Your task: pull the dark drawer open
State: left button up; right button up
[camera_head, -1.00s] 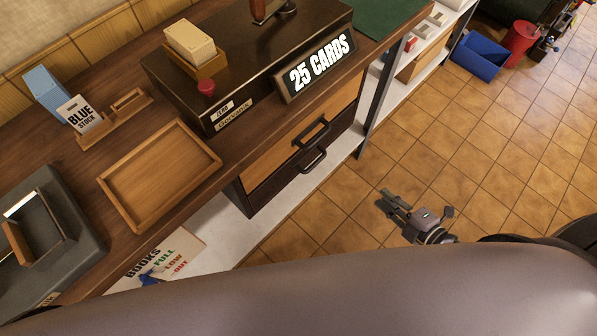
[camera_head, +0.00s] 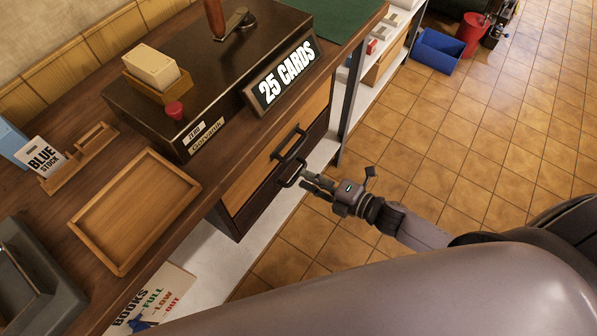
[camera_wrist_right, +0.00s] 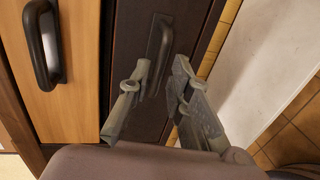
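The dark drawer (camera_head: 258,207) is the lower one under the counter, below a light wooden drawer (camera_head: 245,183). Its front looks flush with the cabinet. Its black bar handle (camera_head: 288,177) faces the floor side. My right gripper (camera_head: 309,181) is right at this handle. In the right wrist view the dark drawer (camera_wrist_right: 126,50) and its handle (camera_wrist_right: 157,45) lie ahead, and the fingers of my right gripper (camera_wrist_right: 161,68) are apart, one on each side of the handle's near end. I cannot tell whether they touch it. My left gripper is out of view.
The wooden drawer's own handle (camera_head: 290,146) sits just above. A counter with a wooden tray (camera_head: 135,210) and a "25 CARDS" sign (camera_head: 285,78) overhangs the drawers. The tiled floor (camera_head: 440,150) in front is clear. A blue bin (camera_head: 438,50) stands farther off.

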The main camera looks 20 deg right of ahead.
aim_at(298, 172)
jog(key=shift+x, duration=2)
jog(key=shift+c, duration=0.4)
grip_shut()
